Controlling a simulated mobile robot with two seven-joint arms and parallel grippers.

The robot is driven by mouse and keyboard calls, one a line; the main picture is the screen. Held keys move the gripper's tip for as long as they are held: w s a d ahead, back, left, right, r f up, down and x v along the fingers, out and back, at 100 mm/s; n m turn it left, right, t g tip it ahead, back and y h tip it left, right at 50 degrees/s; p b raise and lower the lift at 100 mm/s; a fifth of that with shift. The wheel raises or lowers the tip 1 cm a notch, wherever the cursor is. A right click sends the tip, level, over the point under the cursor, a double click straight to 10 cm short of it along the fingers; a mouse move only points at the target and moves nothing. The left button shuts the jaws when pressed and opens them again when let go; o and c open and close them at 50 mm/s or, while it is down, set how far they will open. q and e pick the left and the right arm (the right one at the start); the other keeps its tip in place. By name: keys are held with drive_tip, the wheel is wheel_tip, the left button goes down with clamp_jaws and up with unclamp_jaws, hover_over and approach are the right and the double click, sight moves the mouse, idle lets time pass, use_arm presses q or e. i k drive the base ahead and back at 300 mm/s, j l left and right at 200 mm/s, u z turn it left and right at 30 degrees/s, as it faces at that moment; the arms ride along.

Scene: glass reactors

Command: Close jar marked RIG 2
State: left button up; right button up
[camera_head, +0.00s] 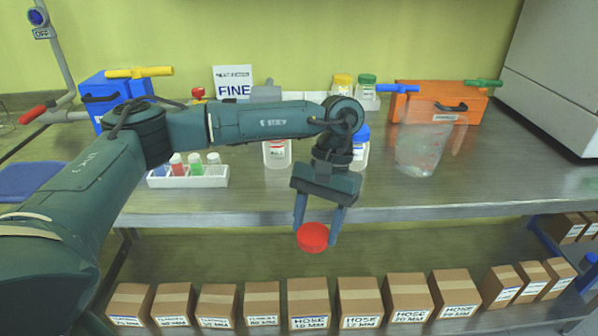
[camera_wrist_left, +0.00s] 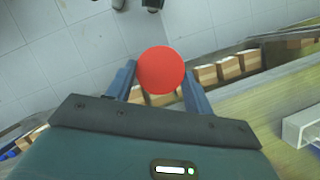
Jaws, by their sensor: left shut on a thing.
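My left gripper (camera_head: 317,228) is shut on a round red lid (camera_head: 313,238) and holds it in front of the bench's front edge, over the lower shelf. In the left wrist view the red lid (camera_wrist_left: 161,70) sits between the two fingertips. A clear jar (camera_head: 277,154) with a red-marked label stands on the bench, behind and left of the gripper. Its top is hidden behind my left arm, and its label is too small to read. A jar with a blue lid (camera_head: 361,134) stands to the right, partly hidden by my gripper. My right gripper is not in view.
A white rack (camera_head: 188,180) with small capped bottles stands left on the bench (camera_head: 470,185). A clear beaker (camera_head: 418,150) stands right. Blue and orange toolboxes (camera_head: 440,100) and yellow- and green-lidded jars (camera_head: 366,86) are behind. Cardboard boxes (camera_head: 309,298) line the lower shelf.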

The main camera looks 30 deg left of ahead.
sight(278, 154)
drive_tip(key=k+j+u, duration=0.1)
drive_tip(key=j, duration=0.25)
drive_tip(key=k+j+u, duration=0.1)
drive_tip(key=k+j, duration=0.15)
drive_tip(key=k+j+u, duration=0.1)
drive_tip(key=j, duration=0.35)
drive_tip(key=k, duration=0.05)
